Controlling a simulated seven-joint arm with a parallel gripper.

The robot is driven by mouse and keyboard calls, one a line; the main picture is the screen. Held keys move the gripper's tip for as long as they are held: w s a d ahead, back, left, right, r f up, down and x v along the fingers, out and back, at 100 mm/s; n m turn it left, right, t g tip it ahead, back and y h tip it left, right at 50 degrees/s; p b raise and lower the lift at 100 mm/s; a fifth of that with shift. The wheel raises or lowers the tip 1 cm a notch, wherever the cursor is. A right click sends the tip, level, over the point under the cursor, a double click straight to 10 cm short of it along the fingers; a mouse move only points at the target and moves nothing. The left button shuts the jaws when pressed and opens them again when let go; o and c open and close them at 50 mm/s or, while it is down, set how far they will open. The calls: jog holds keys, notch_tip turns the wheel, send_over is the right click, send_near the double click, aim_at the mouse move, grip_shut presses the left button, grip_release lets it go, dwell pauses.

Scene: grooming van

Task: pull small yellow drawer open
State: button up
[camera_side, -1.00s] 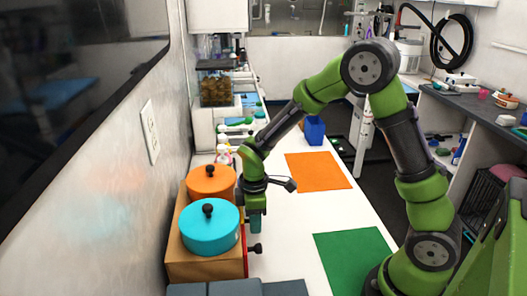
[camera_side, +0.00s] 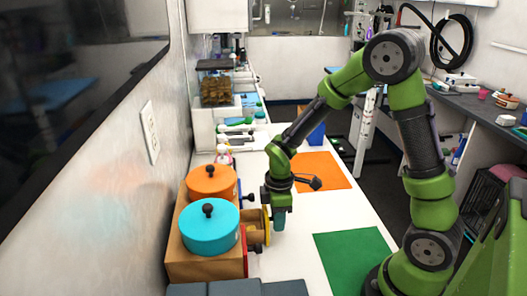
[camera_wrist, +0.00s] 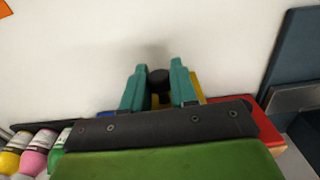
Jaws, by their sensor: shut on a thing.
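The small yellow drawer (camera_side: 266,226) stands partly out of the wooden cabinet (camera_side: 195,261), with a strip of its wooden side showing behind the yellow front. My gripper (camera_side: 279,226) is on the right side of that front, pointing down. In the wrist view my gripper (camera_wrist: 160,70) has its two teal fingers on either side of the drawer's black knob (camera_wrist: 158,80) and is shut on it. The yellow front (camera_wrist: 196,88) shows behind the fingers. The inside of the drawer is mostly hidden.
An orange pot (camera_side: 210,182) and a turquoise pot (camera_side: 208,231) sit on the cabinet. A red drawer (camera_side: 245,262) and a blue drawer (camera_side: 240,192) look closed. Orange (camera_side: 322,172) and green (camera_side: 352,257) mats lie on the white counter; it is clear between them.

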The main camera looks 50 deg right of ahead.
jog(key=shift+s+d, duration=1.9)
jog(key=shift+d, duration=0.05)
jog(key=o, duration=0.3)
jog(key=shift+s+d, duration=0.15)
jog(key=shift+d, duration=0.05)
jog(key=o, duration=1.3)
jog(key=shift+a, duration=0.1)
notch_tip(320, 180, up, 8)
